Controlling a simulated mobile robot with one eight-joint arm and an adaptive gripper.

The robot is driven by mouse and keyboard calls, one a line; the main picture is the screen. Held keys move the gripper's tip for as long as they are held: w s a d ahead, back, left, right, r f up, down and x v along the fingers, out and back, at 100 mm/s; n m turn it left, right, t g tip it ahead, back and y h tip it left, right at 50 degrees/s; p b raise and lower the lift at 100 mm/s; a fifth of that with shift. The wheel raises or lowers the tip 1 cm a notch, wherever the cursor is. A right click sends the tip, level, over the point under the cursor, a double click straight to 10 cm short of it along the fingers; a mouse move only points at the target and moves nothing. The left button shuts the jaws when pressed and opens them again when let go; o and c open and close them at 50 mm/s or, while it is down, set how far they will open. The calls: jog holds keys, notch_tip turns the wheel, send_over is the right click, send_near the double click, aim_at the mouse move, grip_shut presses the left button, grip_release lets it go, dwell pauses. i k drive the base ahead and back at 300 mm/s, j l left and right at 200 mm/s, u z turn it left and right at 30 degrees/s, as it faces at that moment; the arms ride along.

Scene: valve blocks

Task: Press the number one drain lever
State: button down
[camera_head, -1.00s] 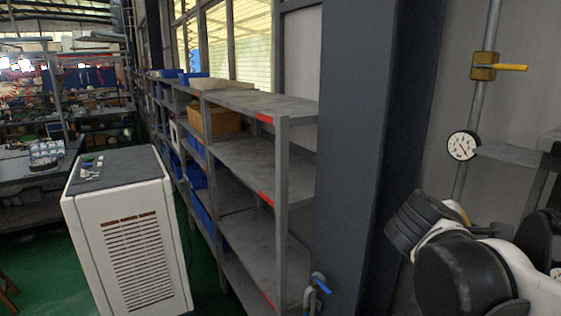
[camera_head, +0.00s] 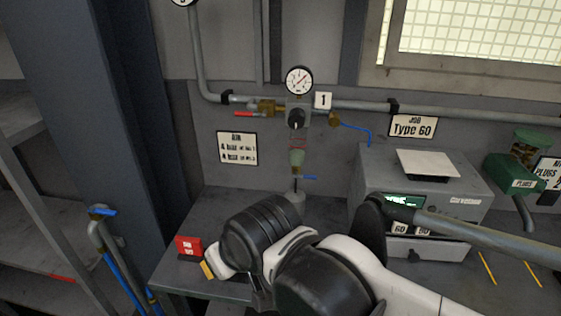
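A small blue lever (camera_head: 310,177) sticks out to the right under the bowl (camera_head: 297,160) of an air unit on the wall, close above the bench. The number 1 plate (camera_head: 323,100) is fixed above it, beside a round gauge (camera_head: 299,81). I cannot read a drain label on this lever. My arm crosses the lower middle of the view, in front of the bench and below the lever in the picture. No gripper fingers can be made out.
A red-handled valve (camera_head: 250,114) and a blue-handled valve (camera_head: 350,127) sit on the pipe. A grey machine (camera_head: 470,190) stands on the bench at right, a red box (camera_head: 189,246) at left. A dark column (camera_head: 120,100) rises at left.

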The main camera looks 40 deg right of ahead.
aim_at(310, 176)
jog(key=k+j+z, duration=0.1)
jog(key=z, duration=1.1)
jog(key=k+l, duration=0.05)
jog(key=k, duration=0.05)
